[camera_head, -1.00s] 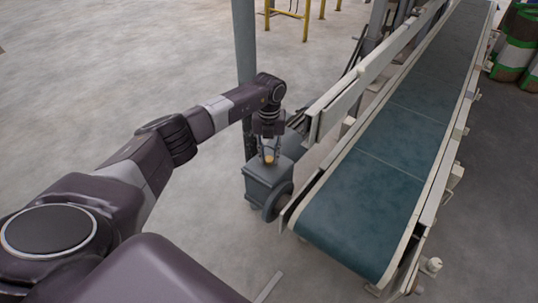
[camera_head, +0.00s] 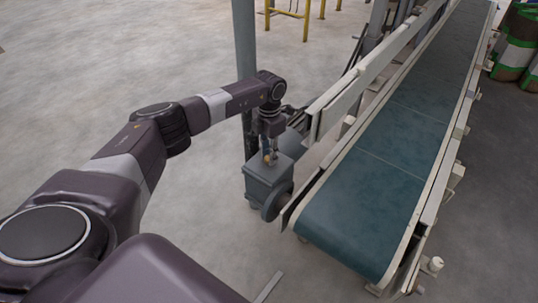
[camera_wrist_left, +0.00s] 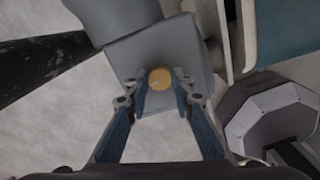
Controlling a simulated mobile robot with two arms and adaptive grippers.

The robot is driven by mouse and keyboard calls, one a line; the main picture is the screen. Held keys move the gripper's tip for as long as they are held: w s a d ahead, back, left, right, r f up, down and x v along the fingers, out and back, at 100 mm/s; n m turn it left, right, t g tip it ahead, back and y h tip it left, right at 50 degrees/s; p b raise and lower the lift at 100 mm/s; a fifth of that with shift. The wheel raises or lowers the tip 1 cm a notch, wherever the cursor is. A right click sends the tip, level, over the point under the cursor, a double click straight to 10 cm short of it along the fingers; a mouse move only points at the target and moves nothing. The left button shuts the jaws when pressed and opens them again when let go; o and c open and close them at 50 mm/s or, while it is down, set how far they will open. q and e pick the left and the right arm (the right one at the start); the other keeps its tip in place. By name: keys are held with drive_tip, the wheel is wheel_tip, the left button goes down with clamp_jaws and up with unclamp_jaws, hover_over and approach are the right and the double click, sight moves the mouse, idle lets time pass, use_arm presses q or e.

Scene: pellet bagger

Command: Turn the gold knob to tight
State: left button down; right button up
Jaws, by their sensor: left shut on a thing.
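The gold knob (camera_wrist_left: 160,78) is a small round disc on top of a grey box (camera_wrist_left: 120,60) in the left wrist view. In the head view the box (camera_head: 268,178) stands beside the near end of the conveyor, and the knob is mostly hidden by my gripper. My left gripper (camera_wrist_left: 160,92) points down at the box top, its two fingers on either side of the knob and closed on it. In the head view the left gripper (camera_head: 270,158) is right above the box. My right gripper is not in view.
The conveyor (camera_head: 370,200) with a green-blue belt runs up to the right of the box. A dark wheel (camera_head: 277,203) sits on the box's side. A grey post (camera_head: 245,60) rises behind it. The floor at left is clear.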

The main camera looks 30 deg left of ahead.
use_arm(q)
drive_tip(key=shift+m, duration=0.7)
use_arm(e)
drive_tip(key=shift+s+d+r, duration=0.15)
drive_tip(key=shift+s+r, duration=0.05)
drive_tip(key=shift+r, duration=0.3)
use_arm(q)
drive_tip(key=shift+m, duration=0.3)
drive_tip(key=c, duration=1.7)
unclamp_jaws()
drive_tip(key=shift+o, duration=0.2)
wheel_tip(320, 180, up, 12)
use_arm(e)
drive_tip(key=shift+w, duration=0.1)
